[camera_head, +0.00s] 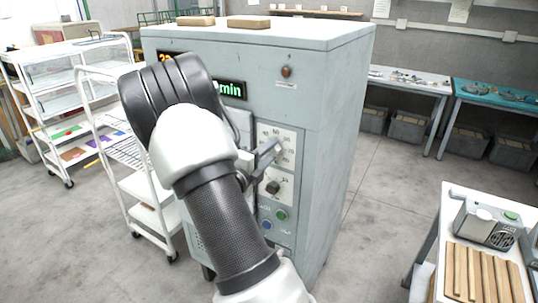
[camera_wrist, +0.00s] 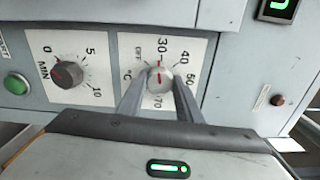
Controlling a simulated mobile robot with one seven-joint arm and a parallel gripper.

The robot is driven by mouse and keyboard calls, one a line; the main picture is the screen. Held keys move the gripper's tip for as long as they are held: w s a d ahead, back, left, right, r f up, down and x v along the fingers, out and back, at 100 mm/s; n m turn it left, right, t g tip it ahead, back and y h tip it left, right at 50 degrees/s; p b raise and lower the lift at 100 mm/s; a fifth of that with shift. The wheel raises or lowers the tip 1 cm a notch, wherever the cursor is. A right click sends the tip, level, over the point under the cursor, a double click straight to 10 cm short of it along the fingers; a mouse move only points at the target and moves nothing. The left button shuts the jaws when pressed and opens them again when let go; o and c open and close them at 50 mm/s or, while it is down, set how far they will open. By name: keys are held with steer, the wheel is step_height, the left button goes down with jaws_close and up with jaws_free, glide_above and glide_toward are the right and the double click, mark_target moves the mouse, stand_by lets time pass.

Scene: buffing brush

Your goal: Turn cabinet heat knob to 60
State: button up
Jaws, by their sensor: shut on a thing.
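The cabinet heat knob (camera_wrist: 160,80) is a round grey knob on a white dial plate (camera_wrist: 205,50) marked OFF, 30, 40, 50, 70 and °C in the wrist view. The cabinet (camera_head: 335,130) is a large pale grey box.
A minute timer knob (camera_wrist: 68,74) sits beside the heat dial, with a green button (camera_wrist: 17,84) beyond it. A red-brown lamp (camera_head: 287,71) is higher on the cabinet. A white cart (camera_head: 150,185) stands left. A table (camera_head: 480,195) with wooden strips stands right.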

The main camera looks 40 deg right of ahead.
steer(key=m+b, duration=0.1)
steer(key=m, duration=0.3)
steer(key=shift+f+m+b, duration=0.1)
steer(key=shift+m+b, duration=0.2)
steer(key=shift+b, duration=0.1)
steer(key=m+b, duration=0.2)
steer(key=m, duration=0.1)
steer(key=shift+m, duration=0.4)
steer(key=m+b, duration=0.3)
steer(key=shift+f+m, duration=0.1)
steer(key=shift+m, duration=0.2)
steer(key=m+b, duration=0.3)
steer(key=b, duration=0.1)
steer(key=shift+f+m, duration=0.1)
steer(key=shift+m, duration=0.2)
steer(key=m+b, duration=0.3)
steer(key=b, duration=0.2)
steer(key=shift+m, duration=0.3)
steer(key=m+b, duration=0.4)
steer(key=b, duration=0.2)
steer(key=shift+s+f+b, duration=0.1)
steer(key=shift+b, duration=0.2)
steer(key=m+b, duration=0.3)
steer(key=b, duration=0.1)
steer(key=shift+m, duration=0.3)
steer(key=shift+r+m+b, duration=0.3)
steer(key=shift+m+b, duration=0.6)
steer(key=shift+b, duration=0.05)
